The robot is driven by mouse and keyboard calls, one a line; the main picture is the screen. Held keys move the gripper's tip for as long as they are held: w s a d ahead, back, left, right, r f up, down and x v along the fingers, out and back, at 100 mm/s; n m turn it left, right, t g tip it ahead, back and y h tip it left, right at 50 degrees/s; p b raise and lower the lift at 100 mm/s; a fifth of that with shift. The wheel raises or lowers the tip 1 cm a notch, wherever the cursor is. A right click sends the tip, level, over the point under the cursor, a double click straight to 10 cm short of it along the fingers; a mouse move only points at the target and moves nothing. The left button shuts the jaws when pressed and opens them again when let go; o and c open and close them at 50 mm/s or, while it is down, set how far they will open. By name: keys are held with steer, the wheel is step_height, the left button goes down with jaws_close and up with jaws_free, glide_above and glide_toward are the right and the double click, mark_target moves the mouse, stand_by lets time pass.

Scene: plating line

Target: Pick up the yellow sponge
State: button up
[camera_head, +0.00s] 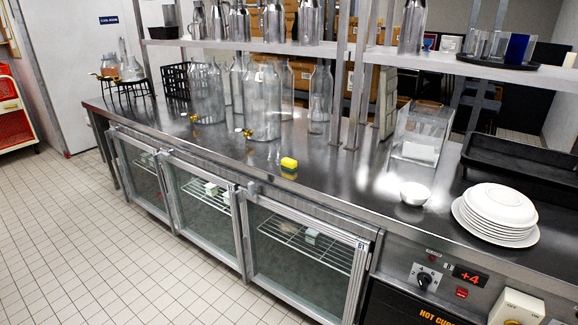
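The yellow sponge (289,163) lies on the steel counter (335,187), near its front edge and about midway along it. My gripper does not show in this view.
Glass dispensers with brass taps (262,102) stand behind and left of the sponge. A white bowl (415,193), a stack of white plates (496,213), a clear bin (422,132) and a black tray (525,165) are to the right. A shelf (290,48) overhangs the back. Counter around the sponge is clear.

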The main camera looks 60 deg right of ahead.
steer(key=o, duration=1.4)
